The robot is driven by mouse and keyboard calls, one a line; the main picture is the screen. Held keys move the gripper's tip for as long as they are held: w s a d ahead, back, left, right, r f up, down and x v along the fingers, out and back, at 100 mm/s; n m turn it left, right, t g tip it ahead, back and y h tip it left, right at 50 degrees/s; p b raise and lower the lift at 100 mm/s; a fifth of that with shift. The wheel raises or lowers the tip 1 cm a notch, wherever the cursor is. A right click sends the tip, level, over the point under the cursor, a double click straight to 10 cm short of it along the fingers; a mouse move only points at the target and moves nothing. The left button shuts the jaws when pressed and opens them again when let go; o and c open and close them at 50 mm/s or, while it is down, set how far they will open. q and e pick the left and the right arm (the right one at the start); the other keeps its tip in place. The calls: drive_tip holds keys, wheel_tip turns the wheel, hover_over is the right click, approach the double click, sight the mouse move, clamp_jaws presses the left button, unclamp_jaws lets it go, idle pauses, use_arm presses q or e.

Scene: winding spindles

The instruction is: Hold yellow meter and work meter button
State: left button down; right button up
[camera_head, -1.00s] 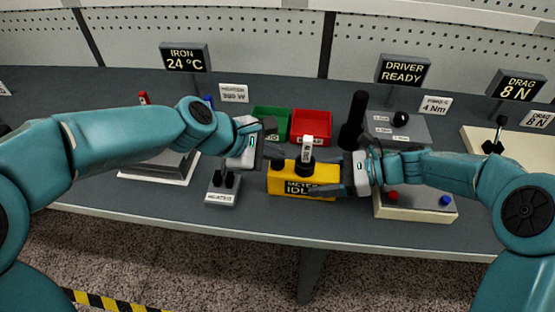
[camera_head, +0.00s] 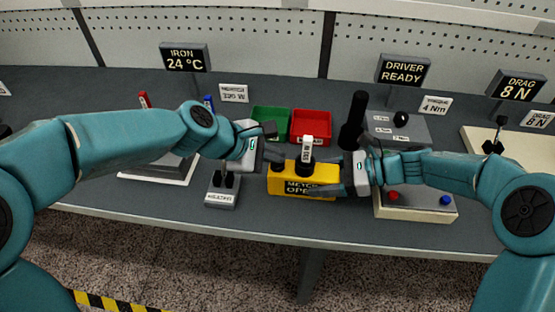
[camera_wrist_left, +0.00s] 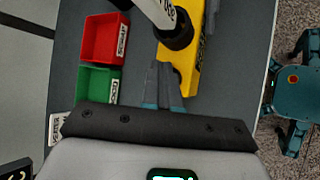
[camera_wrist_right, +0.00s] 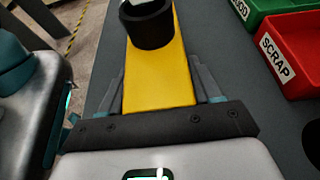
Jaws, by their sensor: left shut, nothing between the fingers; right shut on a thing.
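The button is not distinguishable.
Green (camera_head: 270,120) and red (camera_head: 312,124) bins stand behind the meter. A small grey stand (camera_head: 223,190) is to its left, a pale box with red and blue knobs (camera_head: 418,205) to its right. A black upright cylinder (camera_head: 355,115) stands behind the right gripper.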

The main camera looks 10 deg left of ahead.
sight(274, 166)
use_arm(q)
drive_tip(key=shift+r, duration=0.9)
drive_tip(key=shift+r, duration=2.5)
use_arm(e)
drive_tip(key=o, duration=1.3)
